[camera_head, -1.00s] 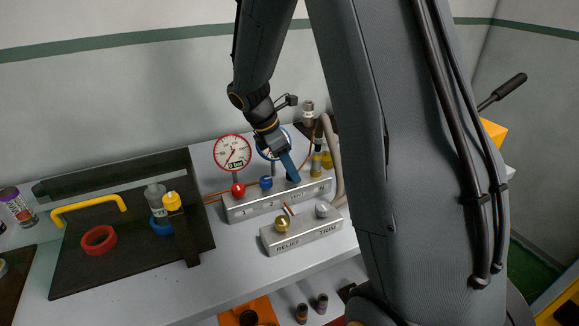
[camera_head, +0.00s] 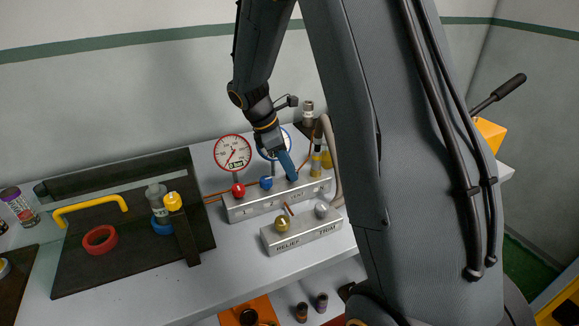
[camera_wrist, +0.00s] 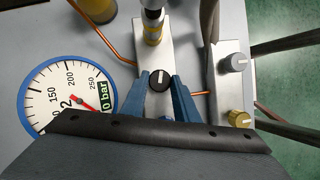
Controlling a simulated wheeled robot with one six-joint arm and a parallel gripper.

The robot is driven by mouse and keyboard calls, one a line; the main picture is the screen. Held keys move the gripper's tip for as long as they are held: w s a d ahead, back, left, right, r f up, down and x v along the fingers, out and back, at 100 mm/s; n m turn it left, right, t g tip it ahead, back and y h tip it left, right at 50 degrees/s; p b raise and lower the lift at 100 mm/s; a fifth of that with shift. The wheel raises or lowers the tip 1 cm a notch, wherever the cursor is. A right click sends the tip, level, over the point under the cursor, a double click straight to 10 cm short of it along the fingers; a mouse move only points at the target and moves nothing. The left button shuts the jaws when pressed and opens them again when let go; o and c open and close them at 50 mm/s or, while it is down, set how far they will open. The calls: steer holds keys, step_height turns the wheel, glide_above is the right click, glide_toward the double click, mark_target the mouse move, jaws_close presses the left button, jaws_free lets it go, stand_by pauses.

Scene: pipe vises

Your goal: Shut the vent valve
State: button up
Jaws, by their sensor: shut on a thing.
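A round black knob (camera_wrist: 159,80) with a white mark sits on the silver valve block, between the blue fingers of my gripper (camera_wrist: 160,84) in the wrist view. The fingers are shut on its sides. The white mark runs nearly up and down in that view. In the head view, my gripper (camera_head: 290,176) reaches down to the right part of the long silver block (camera_head: 262,207), to the right of a red knob (camera_head: 238,190) and a blue knob (camera_head: 266,183).
A red-rimmed gauge (camera_head: 233,152) stands behind the block. A blue-rimmed gauge (camera_wrist: 67,98) reads 0 bar in the wrist view. A front block labelled RELIEF and TRIM (camera_head: 303,238) carries a brass knob (camera_head: 282,224) and a grey knob (camera_head: 321,211). A grey hose (camera_head: 333,165) stands at right.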

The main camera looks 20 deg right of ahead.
steer(key=m+g, duration=0.1)
steer(key=m, duration=0.2)
steer(key=shift+w+d+m+y+p, duration=0.1)
steer(key=shift+m+y+p, duration=0.2)
steer(key=shift+p, duration=0.1)
steer(key=m+g, duration=0.1)
steer(key=m, duration=0.2)
steer(key=shift+w+m+y, duration=0.1)
steer(key=shift+m+y, duration=0.2)
steer(key=shift+y, duration=0.1)
steer(key=m, duration=0.2)
steer(key=m+g+y, duration=0.1)
steer(key=m, duration=0.1)
steer(key=shift+d+y+p, duration=0.2)
steer(key=shift+y+p, duration=0.1)
steer(key=shift+m+y, duration=0.6)
steer(key=shift+m, duration=1.1)
steer(key=o, duration=1.1)
steer(key=shift+c, duration=0.2)
steer(key=b+v, duration=0.2)
steer(key=v, duration=0.5)
steer(key=shift+w+r, duration=0.3)
steer(key=shift+r, duration=0.05)
